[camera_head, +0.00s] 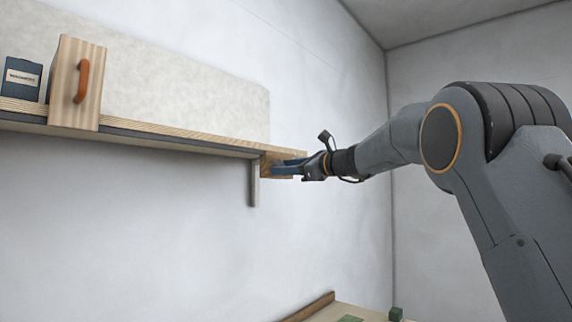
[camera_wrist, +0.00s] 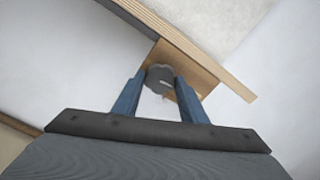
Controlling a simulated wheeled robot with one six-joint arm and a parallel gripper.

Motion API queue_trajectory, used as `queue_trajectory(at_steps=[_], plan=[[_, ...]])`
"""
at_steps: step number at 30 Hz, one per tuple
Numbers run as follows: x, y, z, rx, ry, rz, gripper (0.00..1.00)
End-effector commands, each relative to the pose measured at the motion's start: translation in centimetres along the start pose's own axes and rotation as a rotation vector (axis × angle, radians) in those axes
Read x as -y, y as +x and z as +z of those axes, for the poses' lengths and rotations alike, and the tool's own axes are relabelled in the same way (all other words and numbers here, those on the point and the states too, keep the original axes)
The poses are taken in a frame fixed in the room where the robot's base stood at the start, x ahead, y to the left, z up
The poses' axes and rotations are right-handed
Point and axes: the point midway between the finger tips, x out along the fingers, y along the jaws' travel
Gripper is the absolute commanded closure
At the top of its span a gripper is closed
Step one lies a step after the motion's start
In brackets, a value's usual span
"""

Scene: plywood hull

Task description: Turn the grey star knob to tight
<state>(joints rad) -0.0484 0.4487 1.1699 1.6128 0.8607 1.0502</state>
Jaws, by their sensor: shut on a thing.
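The grey star knob (camera_wrist: 160,76) shows in the wrist view between my two blue fingers, in front of a wooden block (camera_wrist: 197,75) under the shelf's end. My gripper (camera_wrist: 160,88) is shut on the knob, with one finger on each side of it. A small pale mark shows on the knob's face, but I cannot read its setting. In the head view my gripper (camera_head: 285,167) reaches the wooden block (camera_head: 270,160) at the right end of the shelf. There the knob is hidden by the fingers.
A wooden shelf (camera_head: 180,136) runs along the white wall, with a grey bracket (camera_head: 254,184) below it. A wooden box with an orange handle (camera_head: 82,81) and a dark blue labelled box (camera_head: 21,78) stand at the left. Below is a surface with a wooden edge (camera_head: 310,307).

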Motion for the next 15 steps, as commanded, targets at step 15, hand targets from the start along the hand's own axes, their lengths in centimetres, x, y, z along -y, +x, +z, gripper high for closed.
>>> queue_trajectory(at_steps=[15], plan=[[-0.15,0.02,-0.31,-0.004,0.158,0.003,0.84]])
